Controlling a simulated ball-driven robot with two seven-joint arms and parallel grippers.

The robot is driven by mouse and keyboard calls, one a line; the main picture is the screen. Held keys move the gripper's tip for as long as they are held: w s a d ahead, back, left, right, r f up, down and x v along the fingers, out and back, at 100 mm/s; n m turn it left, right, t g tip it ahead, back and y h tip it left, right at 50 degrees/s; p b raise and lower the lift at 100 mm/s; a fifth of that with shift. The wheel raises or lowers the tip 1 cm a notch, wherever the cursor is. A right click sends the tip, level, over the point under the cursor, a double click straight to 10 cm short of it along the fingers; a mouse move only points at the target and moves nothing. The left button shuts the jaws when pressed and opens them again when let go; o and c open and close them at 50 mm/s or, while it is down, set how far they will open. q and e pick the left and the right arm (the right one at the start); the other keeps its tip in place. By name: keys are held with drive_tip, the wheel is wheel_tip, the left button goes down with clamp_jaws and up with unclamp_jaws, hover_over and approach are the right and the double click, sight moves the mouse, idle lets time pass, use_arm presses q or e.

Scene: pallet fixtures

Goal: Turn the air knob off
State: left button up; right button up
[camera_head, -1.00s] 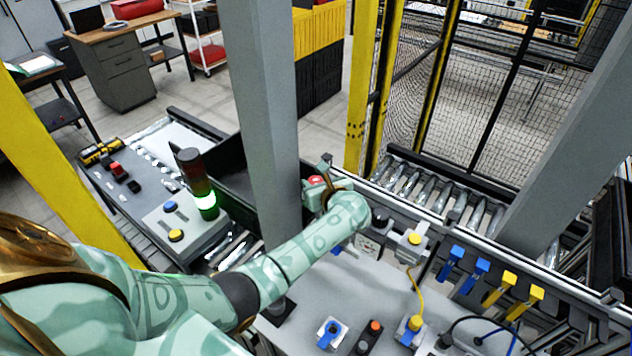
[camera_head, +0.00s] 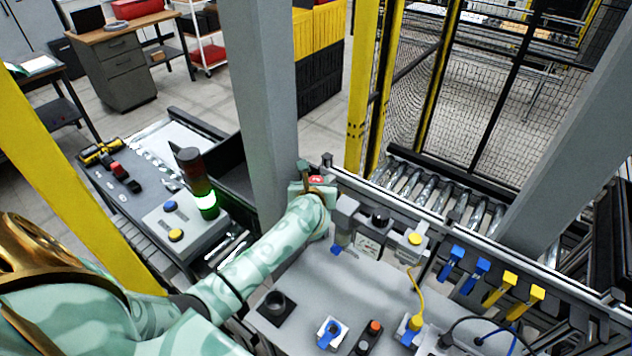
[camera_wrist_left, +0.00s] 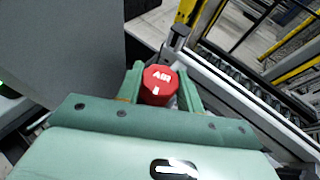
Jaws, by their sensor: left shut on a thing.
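The air knob (camera_head: 316,180) is a small red knob at the back edge of the grey bench panel, right beside the grey upright post. In the left wrist view the red knob (camera_wrist_left: 158,86) shows its white lettering and a small white mark below it. My left gripper (camera_head: 314,186) is at the knob, with its green fingers on either side of it. In the wrist view the left gripper (camera_wrist_left: 160,82) is shut on the knob. The knob's lower part is hidden by the gripper. My right gripper is not in view.
The grey post (camera_head: 266,110) stands close behind and left of the knob. A black gauge or knob (camera_head: 380,216) and grey fittings sit just right of it. Blue and yellow levers (camera_head: 480,275) line the right side. A green-lit signal tower (camera_head: 205,200) stands left.

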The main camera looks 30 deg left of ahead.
use_arm(q)
drive_tip(key=m+t+h, duration=0.1)
drive_tip(key=m+h, duration=0.1)
drive_tip(key=h, duration=0.1)
drive_tip(key=shift+a+m, duration=0.15)
drive_tip(key=shift+m, duration=0.15)
drive_tip(key=shift+f+m+h, duration=0.1)
drive_tip(key=shift+m+h, duration=0.9)
drive_tip(key=shift+h, duration=0.1)
drive_tip(key=shift+s, duration=0.1)
drive_tip(key=o, duration=1)
drive_tip(key=shift+h, duration=0.3)
drive_tip(key=b+v, duration=0.2)
drive_tip(key=v, duration=1.4)
drive_tip(key=shift+s+f+b, duration=0.15)
drive_tip(key=shift+f+b, duration=0.1)
drive_tip(key=shift+b, duration=0.05)
